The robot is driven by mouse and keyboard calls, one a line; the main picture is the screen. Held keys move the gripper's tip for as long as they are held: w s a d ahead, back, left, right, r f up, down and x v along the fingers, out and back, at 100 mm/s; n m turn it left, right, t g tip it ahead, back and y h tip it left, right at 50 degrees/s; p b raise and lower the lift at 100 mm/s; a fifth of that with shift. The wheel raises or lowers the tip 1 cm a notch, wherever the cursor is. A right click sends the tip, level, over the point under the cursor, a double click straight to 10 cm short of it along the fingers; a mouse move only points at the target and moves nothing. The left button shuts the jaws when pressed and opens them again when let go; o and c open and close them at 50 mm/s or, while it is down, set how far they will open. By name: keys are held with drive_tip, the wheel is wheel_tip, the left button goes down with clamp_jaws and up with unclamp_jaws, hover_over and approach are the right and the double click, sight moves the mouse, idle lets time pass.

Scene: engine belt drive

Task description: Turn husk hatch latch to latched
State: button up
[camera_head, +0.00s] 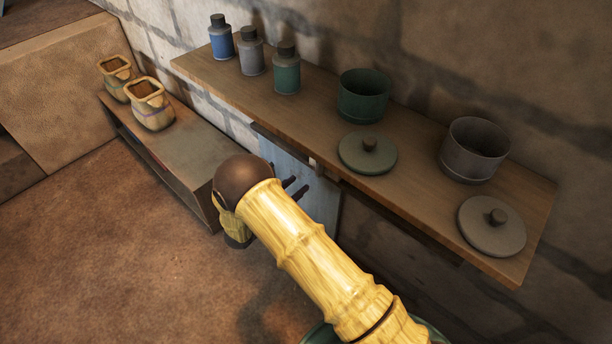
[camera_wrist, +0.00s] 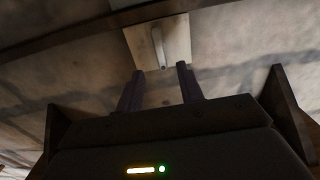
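In the wrist view, a pale plate (camera_wrist: 178,42) on the stone wall carries a small grey lever (camera_wrist: 158,46), which looks like the latch. The lever runs roughly up and down in that picture. My gripper (camera_wrist: 161,70) has its two dark fingers apart with nothing between them. The lever is just beyond the fingertips, in line with the gap, and appears apart from them. In the head view, my gripper (camera_head: 297,188) is under the shelf in front of a pale blue panel (camera_head: 283,157).
A wooden shelf (camera_head: 420,200) juts out above my gripper. It holds several bottles (camera_head: 250,52), a green pot (camera_head: 362,95), a grey pot (camera_head: 474,150) and two lids (camera_head: 367,152). A low bench (camera_head: 185,145) with two woven jars (camera_head: 149,104) stands at left.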

drive_tip(key=v, duration=0.9)
